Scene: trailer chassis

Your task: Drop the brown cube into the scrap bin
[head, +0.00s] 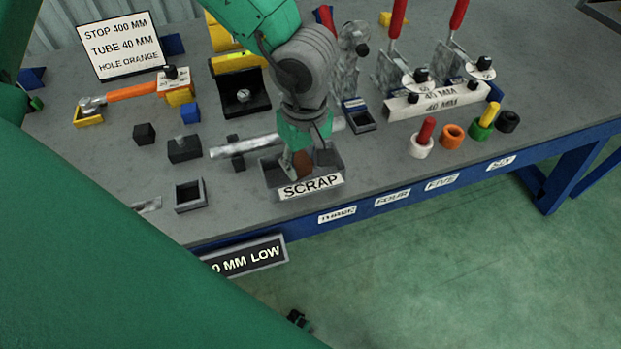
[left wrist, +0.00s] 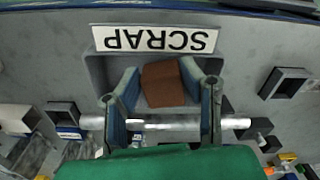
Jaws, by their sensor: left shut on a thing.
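The brown cube (head: 303,165) is between the fingers of my left gripper (head: 305,160), which points down over the scrap bin. In the left wrist view the cube (left wrist: 163,84) sits between the two fingers (left wrist: 160,75), slightly turned, with the bin around it in the picture. The scrap bin (head: 268,172) is a grey open box with a white SCRAP label at the table's front edge; its wall also shows in the left wrist view (left wrist: 97,68). How far the cube is above the bin floor is hard to tell. My right gripper is not in view.
A silvery tube (head: 245,145) lies just behind the bin. A small open grey box (head: 190,195) and dark blocks (head: 184,148) stand to the left. Toggle clamps (head: 395,70) and coloured round holders (head: 452,136) are on the right.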

